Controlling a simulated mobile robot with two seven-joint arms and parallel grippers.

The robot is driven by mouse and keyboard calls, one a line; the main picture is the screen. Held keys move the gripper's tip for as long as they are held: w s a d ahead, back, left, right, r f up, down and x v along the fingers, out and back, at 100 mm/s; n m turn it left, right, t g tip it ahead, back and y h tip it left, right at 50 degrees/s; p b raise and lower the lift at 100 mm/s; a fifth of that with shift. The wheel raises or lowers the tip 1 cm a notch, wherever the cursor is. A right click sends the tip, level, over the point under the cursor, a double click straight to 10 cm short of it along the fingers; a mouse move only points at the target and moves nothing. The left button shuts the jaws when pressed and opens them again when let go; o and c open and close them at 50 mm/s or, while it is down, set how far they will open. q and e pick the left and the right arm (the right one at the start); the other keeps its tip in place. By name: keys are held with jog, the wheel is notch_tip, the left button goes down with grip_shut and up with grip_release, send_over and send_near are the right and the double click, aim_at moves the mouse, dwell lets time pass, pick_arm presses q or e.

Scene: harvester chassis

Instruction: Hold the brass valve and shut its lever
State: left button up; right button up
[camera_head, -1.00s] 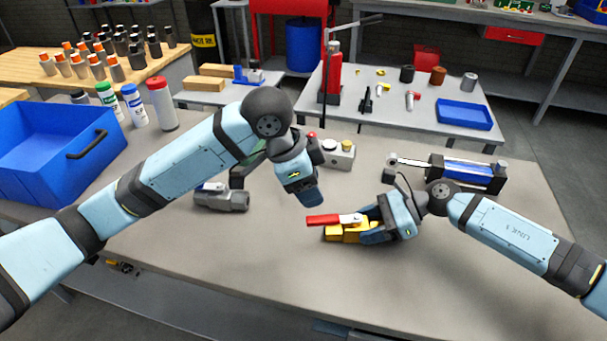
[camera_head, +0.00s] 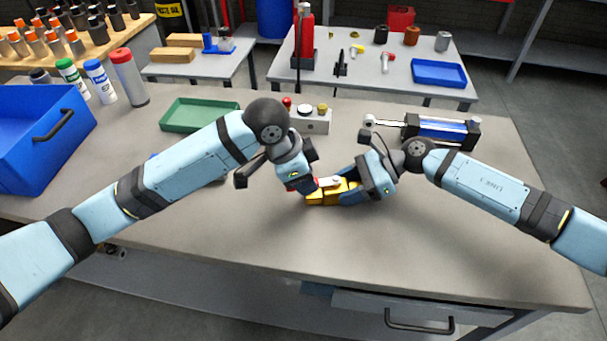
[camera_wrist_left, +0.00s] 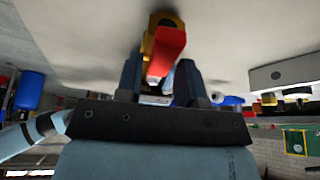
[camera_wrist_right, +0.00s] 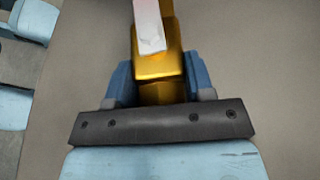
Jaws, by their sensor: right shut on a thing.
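The brass valve (camera_head: 325,197) lies on the bench in front of me. It also shows in the right wrist view (camera_wrist_right: 158,65). My right gripper (camera_head: 350,194) is shut on its body from the right. The lever has a silver root (camera_wrist_right: 149,25) and a red handle (camera_wrist_left: 167,50), and it lies roughly along the valve body. My left gripper (camera_head: 302,187) is at the handle end, hiding part of the red handle in the head view. In the left wrist view its fingers (camera_wrist_left: 157,82) stand apart on either side of the handle; contact is unclear.
Behind the valve stand a small button box (camera_head: 312,122), a cylinder with a blue body (camera_head: 440,131) and a green tray (camera_head: 195,114). A blue crate (camera_head: 35,145) is at the left with bottles behind it. The bench front is clear.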

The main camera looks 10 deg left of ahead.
pick_arm(q)
grip_shut()
jog(key=shift+s+d+n+t, duration=0.3)
jog(key=shift+s+n+t, duration=0.3)
jog(key=shift+n, duration=0.7)
jog(key=shift+s, duration=0.1)
jog(key=shift+s+d+n+y, duration=0.3)
jog(key=shift+n, duration=0.3)
jog(key=shift+s+d+n+t, duration=0.2)
jog(key=shift+n+t, duration=0.1)
jog(key=shift+n, duration=0.3)
jog(key=shift+s+d+n+t+y, duration=0.15)
jog(key=shift+s+d+n+y, duration=0.15)
jog(key=shift+n, duration=0.35)
jog(key=shift+s+d+n+t+y, duration=0.15)
jog(key=shift+d+n+y, duration=0.15)
jog(key=shift+n, duration=0.35)
